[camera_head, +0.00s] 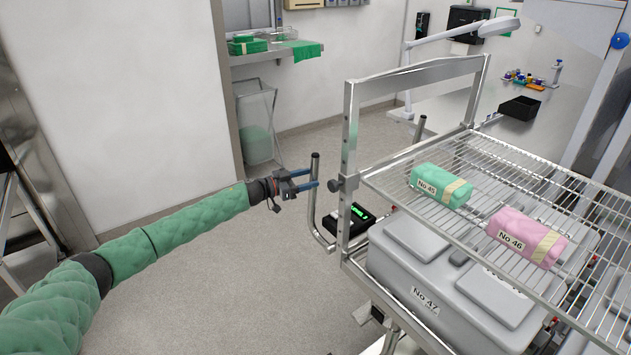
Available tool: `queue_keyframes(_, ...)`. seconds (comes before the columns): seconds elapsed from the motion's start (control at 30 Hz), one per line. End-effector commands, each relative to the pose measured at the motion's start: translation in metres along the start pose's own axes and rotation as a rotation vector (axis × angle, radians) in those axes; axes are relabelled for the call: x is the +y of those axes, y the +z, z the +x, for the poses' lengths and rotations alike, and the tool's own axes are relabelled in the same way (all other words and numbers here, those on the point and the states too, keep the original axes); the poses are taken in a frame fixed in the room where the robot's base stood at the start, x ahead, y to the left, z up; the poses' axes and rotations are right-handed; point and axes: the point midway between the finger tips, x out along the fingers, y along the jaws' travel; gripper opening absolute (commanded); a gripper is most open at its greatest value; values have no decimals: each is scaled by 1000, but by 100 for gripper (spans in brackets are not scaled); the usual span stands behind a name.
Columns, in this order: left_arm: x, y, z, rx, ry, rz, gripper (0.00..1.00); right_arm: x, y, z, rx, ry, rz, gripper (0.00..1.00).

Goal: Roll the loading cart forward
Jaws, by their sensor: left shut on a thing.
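The loading cart (349,135) is a metal frame on the right of the head view, with a wire shelf (505,175) on top. An upright bent-tube handle (314,215) stands at its near left side. My left gripper (313,180), with blue fingers, reaches in from the left and is shut on this handle near its upper end. A green bundle marked No 45 (430,184) and a pink bundle marked No 46 (512,230) lie on the shelf. A grey case marked No 47 (395,270) sits below it. My right gripper is not in view. The cart's wheels are hidden.
A black device with a green display (352,217) sits by the cart's left side. A wire bin (257,125) stands by the back wall under a shelf with green cloths (248,44). A counter with a black tray (519,107) is at the back right. The grey floor (230,250) left of the cart is clear.

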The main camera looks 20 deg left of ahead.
Motion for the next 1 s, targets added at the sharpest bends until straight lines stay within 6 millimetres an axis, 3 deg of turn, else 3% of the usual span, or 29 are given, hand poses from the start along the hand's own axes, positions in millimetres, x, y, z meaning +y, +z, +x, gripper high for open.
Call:
queue_keyframes(0.1,-4,2,-20,-4,-7,4,48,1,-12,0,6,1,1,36)
queue_keyframes(0.3,-1,1,-35,-2,-3,2,48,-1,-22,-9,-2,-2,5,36)
queue_keyframes(1.0,0,0,-37,-2,-2,56,48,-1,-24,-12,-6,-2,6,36)
